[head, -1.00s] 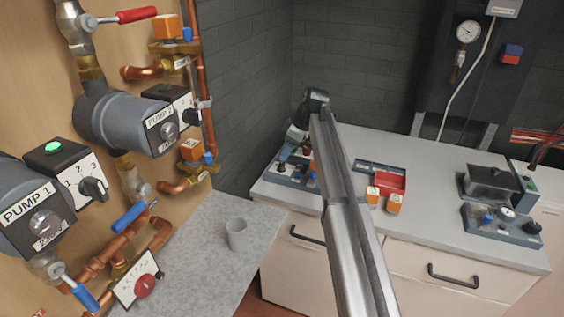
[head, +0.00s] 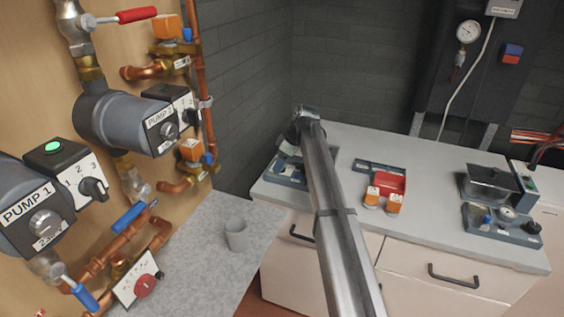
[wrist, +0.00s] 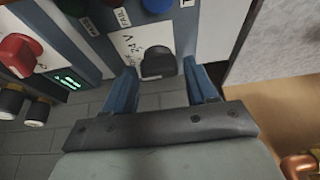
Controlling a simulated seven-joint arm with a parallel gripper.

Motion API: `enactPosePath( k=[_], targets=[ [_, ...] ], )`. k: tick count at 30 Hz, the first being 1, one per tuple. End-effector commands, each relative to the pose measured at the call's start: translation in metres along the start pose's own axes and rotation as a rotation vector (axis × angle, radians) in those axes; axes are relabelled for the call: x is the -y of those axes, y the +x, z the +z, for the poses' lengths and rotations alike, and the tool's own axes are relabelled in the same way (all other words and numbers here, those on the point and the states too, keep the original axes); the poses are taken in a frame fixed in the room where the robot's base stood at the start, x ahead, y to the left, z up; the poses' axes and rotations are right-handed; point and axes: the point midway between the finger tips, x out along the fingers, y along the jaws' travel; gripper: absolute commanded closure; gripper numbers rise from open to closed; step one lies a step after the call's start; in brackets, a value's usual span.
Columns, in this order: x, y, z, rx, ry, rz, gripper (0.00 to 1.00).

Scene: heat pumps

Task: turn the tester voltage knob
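The tester voltage knob (wrist: 157,64) is black and sits on a white plate (wrist: 125,45) marked "24 V" at the top middle of the wrist view. My gripper (wrist: 160,68) is open, with one blue finger on each side of the knob. I cannot tell whether either finger touches it. In the head view the blue-grey tester (head: 285,172) stands at the left end of the far counter. My arm hides much of it there, and the knob and fingers cannot be made out.
A red knob (wrist: 18,53), a green-lit display (wrist: 67,80) and brass-ringed terminals (wrist: 37,112) lie left of my gripper in the wrist view. A red tray (head: 391,183) and orange-topped parts (head: 394,203) stand on the counter (head: 440,226) right of my arm.

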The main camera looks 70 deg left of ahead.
Motion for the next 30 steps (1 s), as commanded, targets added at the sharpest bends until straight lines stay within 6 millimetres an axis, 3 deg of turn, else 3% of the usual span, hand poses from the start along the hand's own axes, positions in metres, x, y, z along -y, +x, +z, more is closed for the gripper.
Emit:
enactPosePath(
  k=[14, 23, 30],
  targets=[
    [0.0000, -0.0002, 0.0000, 0.000, 0.000, 0.000, 0.88],
    [0.0008, -0.0003, 0.0001, -0.001, 0.043, 0.019, 0.88],
    [0.0025, -0.0002, -0.0001, 0.000, 0.182, 0.076, 0.88]
  ],
)
